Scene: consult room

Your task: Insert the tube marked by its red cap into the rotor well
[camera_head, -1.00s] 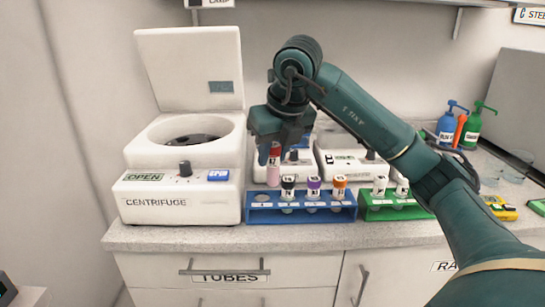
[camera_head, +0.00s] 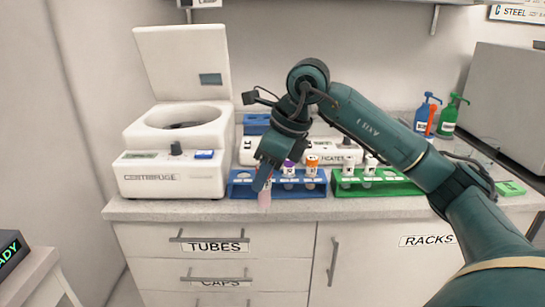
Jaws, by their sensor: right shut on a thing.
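The tube (camera_head: 264,198) hangs from my right gripper (camera_head: 266,182), its pinkish lower part showing below the jaws. Its red cap is mostly hidden by the gripper in this view. The gripper is shut on it, in front of the blue rack (camera_head: 241,192). The centrifuge (camera_head: 140,186) stands to the left with its lid (camera_head: 180,62) raised. Its bowl is open, and the dark rotor (camera_head: 184,125) shows inside, but single wells cannot be made out. My left gripper is not in view.
Purple-capped and orange-capped tubes (camera_head: 312,166) stand in the blue rack. A green rack (camera_head: 400,188) with white-capped tubes is to its right. White devices (camera_head: 335,152) stand behind. Pump bottles (camera_head: 447,116) are at the back right. Bare counter lies in front.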

